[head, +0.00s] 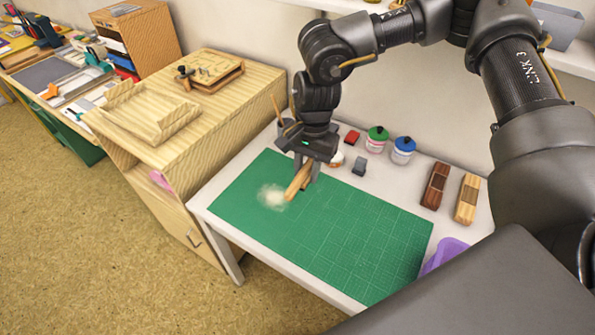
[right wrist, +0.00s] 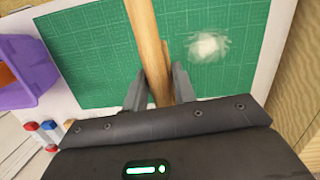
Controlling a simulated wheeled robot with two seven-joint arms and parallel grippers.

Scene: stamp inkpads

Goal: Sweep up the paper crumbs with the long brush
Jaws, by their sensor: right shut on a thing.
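The paper crumbs show as a pale, blurry patch (head: 272,195) on the left part of the green cutting mat (head: 350,235). They also show in the right wrist view (right wrist: 207,46). My right gripper (head: 303,178) is over the mat, just right of the crumbs, shut on a wooden handle. This looks like the long brush (head: 297,184). In the right wrist view the handle (right wrist: 147,40) runs between the two fingers (right wrist: 157,88) and out of the top edge. I cannot make out the bristles. My left gripper is not in view.
A purple bin (head: 446,252) is at the right corner. A wooden cabinet (head: 190,125) adjoins left. The mat's front half is clear.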

